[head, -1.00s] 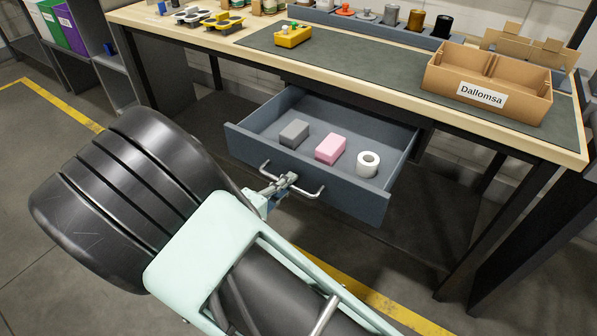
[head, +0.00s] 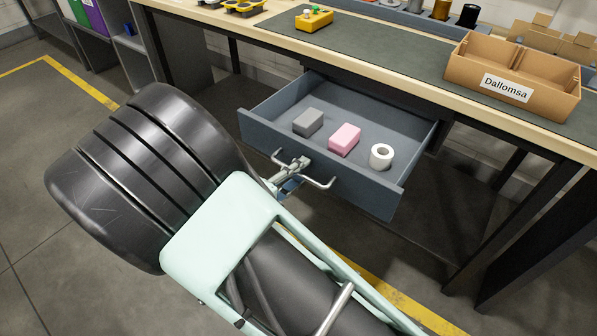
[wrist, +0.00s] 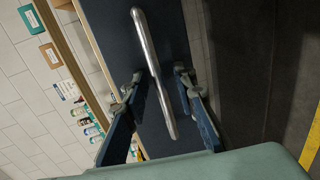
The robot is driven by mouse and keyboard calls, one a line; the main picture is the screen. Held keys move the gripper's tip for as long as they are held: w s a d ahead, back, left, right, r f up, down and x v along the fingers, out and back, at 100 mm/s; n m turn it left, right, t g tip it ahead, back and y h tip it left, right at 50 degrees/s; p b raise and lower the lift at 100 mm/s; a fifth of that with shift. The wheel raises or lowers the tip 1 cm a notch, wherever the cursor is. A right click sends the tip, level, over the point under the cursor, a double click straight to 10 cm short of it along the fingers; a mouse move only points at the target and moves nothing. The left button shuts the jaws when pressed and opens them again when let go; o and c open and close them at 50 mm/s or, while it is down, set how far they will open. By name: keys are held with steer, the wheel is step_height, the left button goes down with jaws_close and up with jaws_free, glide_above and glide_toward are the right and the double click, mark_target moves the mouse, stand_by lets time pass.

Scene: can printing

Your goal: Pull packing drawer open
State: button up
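The packing drawer (head: 258,130) is a blue-grey drawer under the workbench, pulled well out with its inside showing. It holds a grey block (head: 308,122), a pink block (head: 344,139) and a white roll (head: 381,156). A silver bar handle (head: 318,183) is on its front; it also shows in the wrist view (wrist: 147,45). My gripper (head: 293,166) is at the handle. In the wrist view its two fingers (wrist: 158,78) stand on either side of the bar, with a small gap to the bar on both sides. The fingers look open around it.
The workbench (head: 395,77) above carries a cardboard box labelled Dallomsa (head: 515,85) and a yellow fixture (head: 314,19). Dark bench legs stand at the right. A shelf with coloured binders (head: 92,18) is at the upper left. The floor before the drawer is open.

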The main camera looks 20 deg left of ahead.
steer(key=shift+s, duration=0.1)
steer(key=v, duration=1.2)
steer(key=shift+d, duration=0.1)
